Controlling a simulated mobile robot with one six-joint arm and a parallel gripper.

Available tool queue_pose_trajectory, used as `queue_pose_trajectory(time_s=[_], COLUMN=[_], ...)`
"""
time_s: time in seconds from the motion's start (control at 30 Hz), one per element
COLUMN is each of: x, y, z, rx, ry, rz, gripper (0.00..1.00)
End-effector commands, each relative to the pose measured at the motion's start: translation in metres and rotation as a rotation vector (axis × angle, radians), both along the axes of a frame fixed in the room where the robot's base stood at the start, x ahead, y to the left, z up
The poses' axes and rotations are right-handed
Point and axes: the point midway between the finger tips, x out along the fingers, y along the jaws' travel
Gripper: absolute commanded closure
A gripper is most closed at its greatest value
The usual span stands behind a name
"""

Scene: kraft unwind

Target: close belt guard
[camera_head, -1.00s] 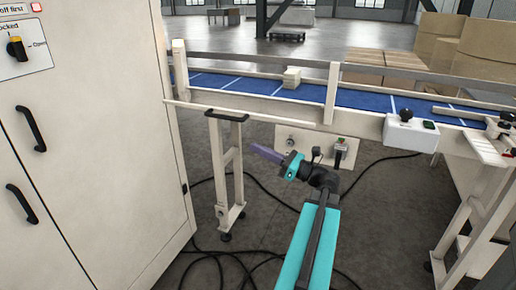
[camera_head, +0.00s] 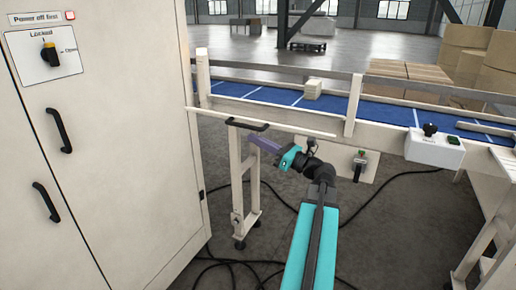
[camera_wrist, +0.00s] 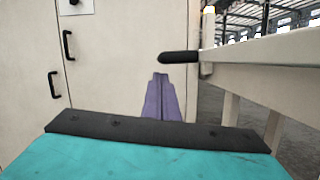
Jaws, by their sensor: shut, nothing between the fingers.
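The belt guard seems to be the thin cream flap (camera_head: 290,128) along the near side of the blue conveyor, seen nearly edge-on. How far open it stands I cannot tell. A black handle (camera_head: 248,125) sits at its near edge. My gripper (camera_head: 252,139) has purple fingers, shut and empty, just below the handle in the head view. In the wrist view the shut fingers (camera_wrist: 160,80) point toward the cabinet. The black handle (camera_wrist: 180,57) is above and right of them, with a visible gap, sticking out from a cream beam (camera_wrist: 265,65).
A cream cabinet (camera_head: 110,190) with black handles and a yellow-black switch fills the left. Conveyor legs (camera_head: 240,190) stand behind my gripper. A cream block (camera_head: 313,88) sits on the blue belt (camera_head: 270,94). A control box (camera_head: 435,148) is at right. Black cables (camera_head: 410,174) cross the floor.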

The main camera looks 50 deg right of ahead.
Motion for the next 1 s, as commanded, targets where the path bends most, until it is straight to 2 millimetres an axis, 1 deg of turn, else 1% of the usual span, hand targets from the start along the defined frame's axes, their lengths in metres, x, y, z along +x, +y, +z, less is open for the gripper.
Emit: queue_pose_trajectory(time_s=[0.1, 0.2, 0.5, 0.53, 0.77, 1.0], x=[0.000, 0.000, 0.000, 0.001, -0.001, -0.005], y=[-0.001, -0.002, -0.001, 0.003, -0.002, -0.006], z=[0.007, 0.009, 0.010, 0.010, 0.012, 0.020], rx=[-0.002, -0.001, 0.000, 0.000, 0.005, 0.029], ry=[0.000, 0.000, 0.001, 0.001, 0.002, 0.007], rz=[0.000, 0.000, 0.000, 0.001, -0.003, -0.011], gripper=[1.00, 1.00, 1.00, 1.00, 1.00, 1.00])
